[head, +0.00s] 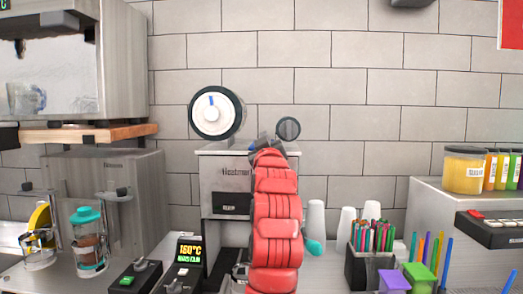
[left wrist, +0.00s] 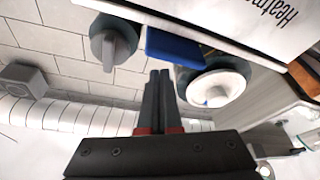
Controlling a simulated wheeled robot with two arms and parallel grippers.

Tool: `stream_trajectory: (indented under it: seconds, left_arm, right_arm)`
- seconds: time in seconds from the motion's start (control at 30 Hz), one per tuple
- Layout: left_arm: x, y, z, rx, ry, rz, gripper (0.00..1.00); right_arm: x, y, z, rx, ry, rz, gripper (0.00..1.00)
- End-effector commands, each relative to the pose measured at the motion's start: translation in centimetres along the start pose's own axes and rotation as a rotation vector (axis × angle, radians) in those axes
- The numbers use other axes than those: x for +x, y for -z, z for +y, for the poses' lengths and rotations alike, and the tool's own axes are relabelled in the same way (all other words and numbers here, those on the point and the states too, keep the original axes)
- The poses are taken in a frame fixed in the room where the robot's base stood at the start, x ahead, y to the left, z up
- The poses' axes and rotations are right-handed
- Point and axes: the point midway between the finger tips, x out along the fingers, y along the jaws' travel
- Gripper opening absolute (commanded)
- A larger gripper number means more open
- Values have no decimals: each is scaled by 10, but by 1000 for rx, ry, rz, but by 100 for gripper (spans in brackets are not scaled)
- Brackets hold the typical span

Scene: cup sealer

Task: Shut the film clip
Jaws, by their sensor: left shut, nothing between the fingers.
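The cup sealer (head: 225,180) is a grey metal machine against the wall, marked "Heatmar…". A white film roll with a dark rim (head: 214,112) and a smaller dark round knob (head: 288,128) are at its top. In the left wrist view, a blue bar (left wrist: 175,47), which looks like the film clip, lies between the grey knob (left wrist: 115,45) and the white roll (left wrist: 215,88). I cannot tell how far it is open. My left gripper (left wrist: 158,75) is shut and empty, its tips just short of the blue bar; contact is unclear. My red left arm hides the sealer's right front.
A black display reading 160°C (head: 189,252) stands before the sealer. White cups (head: 316,215) and a black holder of coloured straws (head: 368,268) stand to the right. The wall behind is tiled.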

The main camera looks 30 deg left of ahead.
Motion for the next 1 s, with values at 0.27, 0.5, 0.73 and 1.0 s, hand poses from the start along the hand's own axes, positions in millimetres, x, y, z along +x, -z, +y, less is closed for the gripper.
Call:
stream_trajectory:
  seconds: [0.27, 0.5, 0.73, 1.0]
  left_arm:
    - [-5, -12, -1, 218, -76, 1, 0]
    - [-6, -18, 0, 328, -115, 0, 0]
    - [-7, -20, -1, 326, -113, -1, 0]
    - [-7, -21, -1, 326, -113, -3, 0]
  right_arm:
    - [-26, -4, -1, 0, 0, 0, 50]
    - [-36, -6, -2, 0, 0, 0, 50]
    - [-41, -7, -2, 0, 0, 0, 50]
    - [-42, -7, -2, 0, 0, 0, 50]
